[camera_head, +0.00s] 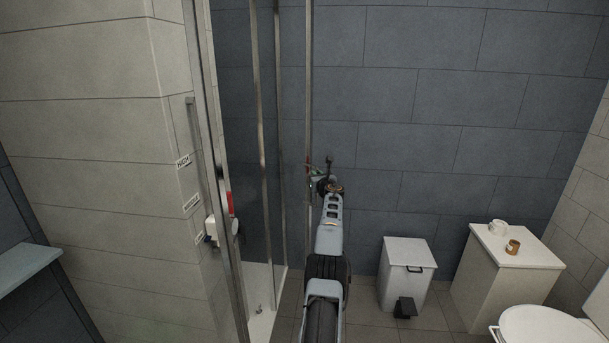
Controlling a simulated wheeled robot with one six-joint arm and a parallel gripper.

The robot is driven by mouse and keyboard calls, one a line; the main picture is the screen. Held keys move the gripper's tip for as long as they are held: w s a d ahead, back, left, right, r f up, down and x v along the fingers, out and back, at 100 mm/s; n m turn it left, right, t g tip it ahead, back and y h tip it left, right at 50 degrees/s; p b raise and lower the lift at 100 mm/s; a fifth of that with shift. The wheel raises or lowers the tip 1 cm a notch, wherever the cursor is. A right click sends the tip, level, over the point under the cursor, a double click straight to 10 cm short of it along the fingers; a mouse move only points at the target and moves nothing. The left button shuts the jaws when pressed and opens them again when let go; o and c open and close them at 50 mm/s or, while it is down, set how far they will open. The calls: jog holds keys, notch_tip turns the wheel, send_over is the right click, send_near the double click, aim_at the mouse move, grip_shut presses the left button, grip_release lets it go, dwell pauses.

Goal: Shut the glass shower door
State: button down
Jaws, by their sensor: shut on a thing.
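The glass shower door (309,90) is a clear panel with a slim metal upright edge, seen nearly edge-on left of the picture's middle. It stands open, out from the shower's metal frame (262,120). My gripper (321,180) is at the door's upright edge, about halfway up the picture, beside a small dark fitting (330,163). It is shut on the door there. The jaws are small, and I cannot tell whether they hold a handle or the edge itself.
A white shower tray (262,310) lies behind the frame. A tiled wall end (100,130) stands left. A white pedal bin (407,265), a white cabinet (500,285) with a cup and jar, and a toilet (545,328) stand right. Some floor near the bin is clear.

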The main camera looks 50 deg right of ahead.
jog(key=shift+w+f, duration=0.1)
jog(key=shift+f, duration=0.05)
jog(key=c, duration=1.1)
grip_release()
jog(key=shift+c, duration=0.2)
jog(key=shift+f+b, duration=0.1)
jog(key=shift+b, duration=0.75)
jog(key=b+v, duration=1.4)
jog(key=b, duration=1.5)
